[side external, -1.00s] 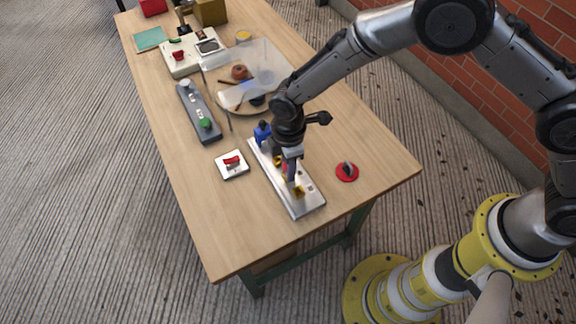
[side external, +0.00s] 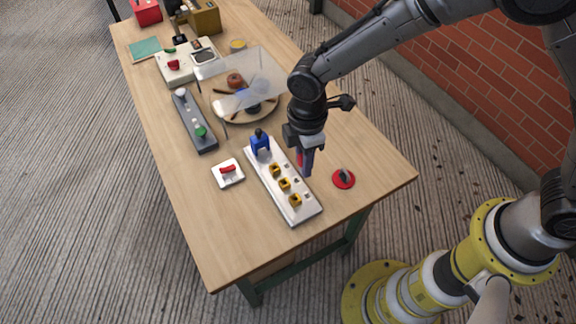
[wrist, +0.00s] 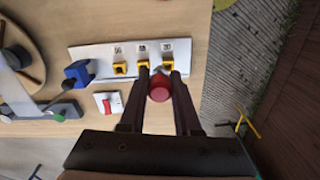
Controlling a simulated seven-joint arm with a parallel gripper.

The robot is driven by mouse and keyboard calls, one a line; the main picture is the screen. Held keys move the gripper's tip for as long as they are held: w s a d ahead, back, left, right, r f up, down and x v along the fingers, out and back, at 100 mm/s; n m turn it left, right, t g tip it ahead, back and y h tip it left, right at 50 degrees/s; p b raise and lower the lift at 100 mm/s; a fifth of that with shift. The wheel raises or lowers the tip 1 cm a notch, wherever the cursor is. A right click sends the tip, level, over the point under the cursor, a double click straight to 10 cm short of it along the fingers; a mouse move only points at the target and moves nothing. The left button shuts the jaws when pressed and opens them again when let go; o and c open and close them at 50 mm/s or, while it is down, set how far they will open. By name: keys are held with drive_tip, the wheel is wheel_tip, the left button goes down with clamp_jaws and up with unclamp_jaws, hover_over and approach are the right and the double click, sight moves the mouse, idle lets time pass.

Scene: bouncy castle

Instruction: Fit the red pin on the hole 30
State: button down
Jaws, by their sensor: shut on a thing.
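My gripper (wrist: 160,78) is shut on the red pin (wrist: 159,89), whose round red end shows between the fingers in the wrist view. In the side view my gripper (side external: 304,168) hangs above the right long edge of the white board (side external: 308,214), with a little of the red pin (side external: 299,158) visible. The board carries three yellow sockets in a row. The socket by the label 30 (wrist: 166,66) is the rightmost in the wrist view, just beyond the pin and partly hidden by the fingers. The pin is apart from it.
A blue piece (side external: 260,144) stands at the board's far end. A white plate with a red switch (side external: 227,173) lies left of the board, and a red disc (side external: 343,179) lies right. A grey panel (side external: 195,122) and a round tray (side external: 233,113) are farther back. The table's near end is clear.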

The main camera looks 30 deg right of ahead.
drive_tip(key=s+d+r, duration=0.5)
drive_tip(key=s+r, duration=0.2)
drive_tip(key=r, duration=0.1)
drive_tip(key=shift+s+d+r, duration=0.3)
drive_tip(key=shift+s+r, duration=0.05)
drive_tip(key=shift+s, duration=0.05)
idle(0.3)
drive_tip(key=w+a+f, duration=0.2)
drive_tip(key=w+a, duration=0.3)
drive_tip(key=shift+w+a+f, duration=0.2)
drive_tip(key=shift+a+f, duration=0.35)
drive_tip(key=shift+f, duration=1.35)
drive_tip(key=shift+w+a+f, duration=0.25)
drive_tip(key=shift+a+f, duration=0.25)
drive_tip(key=shift+f, duration=1.45)
drive_tip(key=shift+w+a+f, duration=0.2)
drive_tip(key=shift+a+f, duration=0.35)
drive_tip(key=shift+f, duration=1.35)
drive_tip(key=shift+f, duration=1.15)
